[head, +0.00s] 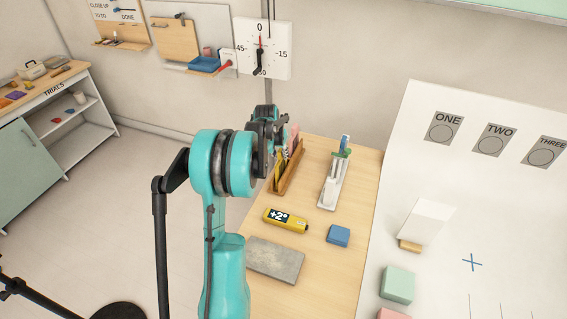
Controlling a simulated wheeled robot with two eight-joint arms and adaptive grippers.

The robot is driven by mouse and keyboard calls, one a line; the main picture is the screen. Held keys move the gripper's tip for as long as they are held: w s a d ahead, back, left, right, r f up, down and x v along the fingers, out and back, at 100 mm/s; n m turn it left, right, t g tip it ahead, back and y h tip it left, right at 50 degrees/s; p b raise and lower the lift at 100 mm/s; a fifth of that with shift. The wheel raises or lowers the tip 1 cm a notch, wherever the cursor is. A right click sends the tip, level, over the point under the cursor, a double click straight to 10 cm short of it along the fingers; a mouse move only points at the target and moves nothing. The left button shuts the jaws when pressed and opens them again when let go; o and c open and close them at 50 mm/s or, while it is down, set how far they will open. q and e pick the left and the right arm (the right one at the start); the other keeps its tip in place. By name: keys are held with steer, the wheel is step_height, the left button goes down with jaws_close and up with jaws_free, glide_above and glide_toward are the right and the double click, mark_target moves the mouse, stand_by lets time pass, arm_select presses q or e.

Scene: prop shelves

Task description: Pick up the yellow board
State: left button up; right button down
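A wooden rack (291,172) stands on the light wood table and holds upright boards. A yellow board (279,178) shows as a narrow strip in the rack, largely hidden behind my arm and gripper. Other boards, one pinkish and one dark-striped, show in part beside it. My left gripper (283,143) is over the rack's far end, close to the board tops. The teal wrist hides much of it, so I cannot tell whether its fingers are open, shut or touching a board. My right gripper is out of view.
A white stand with a green-and-blue piece (333,183) is right of the rack. A yellow "+2°" block (286,220), a blue block (338,235) and a grey slab (275,260) lie nearer. A white panel (420,150) borders the table on the right.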

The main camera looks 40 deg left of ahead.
mark_target(283, 162)
arm_select(q)
steer(key=shift+w, duration=0.25)
steer(key=shift+b+x, duration=0.4)
steer(key=shift+x, duration=0.75)
steer(key=b+x, duration=0.1)
steer(key=x, duration=0.4)
steer(key=shift+d+f+b, duration=0.2)
steer(key=shift+f+b, duration=0.05)
steer(key=shift+b, duration=0.15)
steer(key=shift+s+r, duration=0.1)
steer(key=shift+s, duration=0.05)
steer(key=shift+c, duration=0.9)
jaws_close()
